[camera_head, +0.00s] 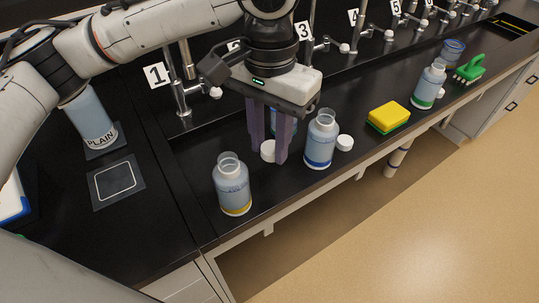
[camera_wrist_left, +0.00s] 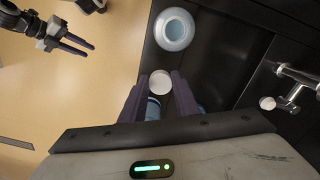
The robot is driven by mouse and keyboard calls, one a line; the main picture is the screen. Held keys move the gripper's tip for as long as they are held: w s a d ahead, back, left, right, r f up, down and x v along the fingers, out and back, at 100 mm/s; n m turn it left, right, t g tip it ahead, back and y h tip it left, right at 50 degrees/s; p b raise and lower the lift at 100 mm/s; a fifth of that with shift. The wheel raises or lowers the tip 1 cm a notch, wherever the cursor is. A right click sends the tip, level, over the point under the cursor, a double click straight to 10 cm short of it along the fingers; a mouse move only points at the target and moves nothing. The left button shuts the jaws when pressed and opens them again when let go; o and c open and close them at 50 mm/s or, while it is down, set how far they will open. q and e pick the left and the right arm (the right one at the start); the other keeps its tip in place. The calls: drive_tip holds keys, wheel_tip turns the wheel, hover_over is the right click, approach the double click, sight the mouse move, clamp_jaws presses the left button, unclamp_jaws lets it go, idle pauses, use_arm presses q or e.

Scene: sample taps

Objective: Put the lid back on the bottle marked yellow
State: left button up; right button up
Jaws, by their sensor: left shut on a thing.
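The bottle with the yellow band (camera_head: 233,187) stands upright and open near the counter's front edge. An open bottle mouth (camera_wrist_left: 174,28), seemingly the same bottle, shows ahead of the fingers in the left wrist view. My left gripper (camera_head: 268,153) points down just right of this bottle. It is shut on a white lid (camera_wrist_left: 160,82), held at the fingertips; I cannot tell whether the lid touches the counter. My right gripper (camera_wrist_left: 75,43) shows only in the left wrist view, off over the floor, with its fingers apart and empty.
An open blue-banded bottle (camera_head: 320,140) with a loose white lid (camera_head: 344,143) stands right of my left gripper. Another bottle is partly hidden behind the fingers. Taps line the back.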

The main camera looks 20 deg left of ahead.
use_arm(q)
drive_tip(key=shift+r, duration=0.35)
drive_tip(key=s+d+f+n, duration=0.1)
drive_tip(key=f, duration=0.1)
drive_tip(key=s+d+f+n, duration=0.1)
drive_tip(key=s+d+f, duration=0.1)
drive_tip(key=s+d+f+n, duration=0.1)
drive_tip(key=d+f, duration=0.1)
drive_tip(key=f, duration=0.1)
drive_tip(key=shift+s+d, duration=0.25)
drive_tip(key=shift+s, duration=0.05)
